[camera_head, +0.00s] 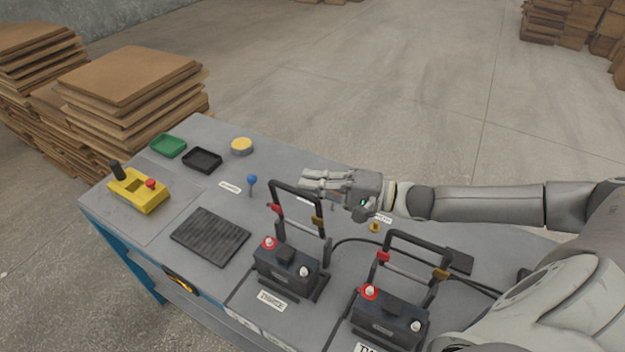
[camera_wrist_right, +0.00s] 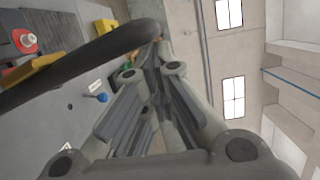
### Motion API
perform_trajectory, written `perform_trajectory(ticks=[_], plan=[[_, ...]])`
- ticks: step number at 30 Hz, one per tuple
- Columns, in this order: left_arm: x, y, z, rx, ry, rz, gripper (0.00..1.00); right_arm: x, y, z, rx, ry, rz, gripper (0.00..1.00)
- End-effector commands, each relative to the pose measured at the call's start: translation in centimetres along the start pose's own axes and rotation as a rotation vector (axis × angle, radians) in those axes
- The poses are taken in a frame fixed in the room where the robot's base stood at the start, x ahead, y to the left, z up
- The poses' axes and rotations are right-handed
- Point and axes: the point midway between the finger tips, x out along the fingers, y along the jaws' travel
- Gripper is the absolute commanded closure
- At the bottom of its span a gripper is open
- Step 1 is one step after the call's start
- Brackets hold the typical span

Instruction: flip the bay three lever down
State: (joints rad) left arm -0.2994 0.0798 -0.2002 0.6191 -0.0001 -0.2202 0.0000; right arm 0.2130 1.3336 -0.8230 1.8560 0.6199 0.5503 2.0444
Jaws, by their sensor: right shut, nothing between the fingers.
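A battery (camera_head: 287,268) stands behind a label (camera_head: 272,301) that seems to read THREE. A black hoop-shaped lever (camera_head: 296,187) stands raised at its back, with a red and a yellow piece on its sides. My right gripper (camera_head: 306,181) is shut and empty, pointing left, just behind the top of this hoop; I cannot tell whether they touch. In the right wrist view a black bar (camera_wrist_right: 90,62) crosses close beside the fingers (camera_wrist_right: 152,45). A small blue-knobbed stick (camera_head: 252,180) stands upright left of the hoop and shows in the wrist view (camera_wrist_right: 102,97). My left gripper is not in view.
A second battery (camera_head: 388,318) with its own raised hoop (camera_head: 419,239) stands to the right. A yellow-knobbed stick (camera_head: 375,227) is behind it. A black ribbed mat (camera_head: 210,236), yellow control box (camera_head: 138,191), green tray (camera_head: 168,145), black tray (camera_head: 202,160) and yellow round button (camera_head: 241,146) occupy the left.

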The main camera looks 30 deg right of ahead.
Motion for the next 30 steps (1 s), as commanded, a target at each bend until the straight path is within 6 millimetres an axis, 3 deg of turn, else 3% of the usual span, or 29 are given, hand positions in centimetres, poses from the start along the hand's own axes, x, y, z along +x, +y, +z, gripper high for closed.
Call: perform_trajectory(ticks=[6, 19, 30], plan=[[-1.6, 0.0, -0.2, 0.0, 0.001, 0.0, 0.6, 0.2, -0.3, 0.9, 0.002, 0.0, -0.001, 1.0], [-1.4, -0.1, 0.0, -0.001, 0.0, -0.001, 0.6, 0.2, -0.6, 0.9, -0.001, 0.0, -0.001, 1.0], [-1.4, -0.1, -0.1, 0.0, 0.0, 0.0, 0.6, 0.3, -7.0, 1.3, -0.003, -0.001, 0.0, 1.0]])
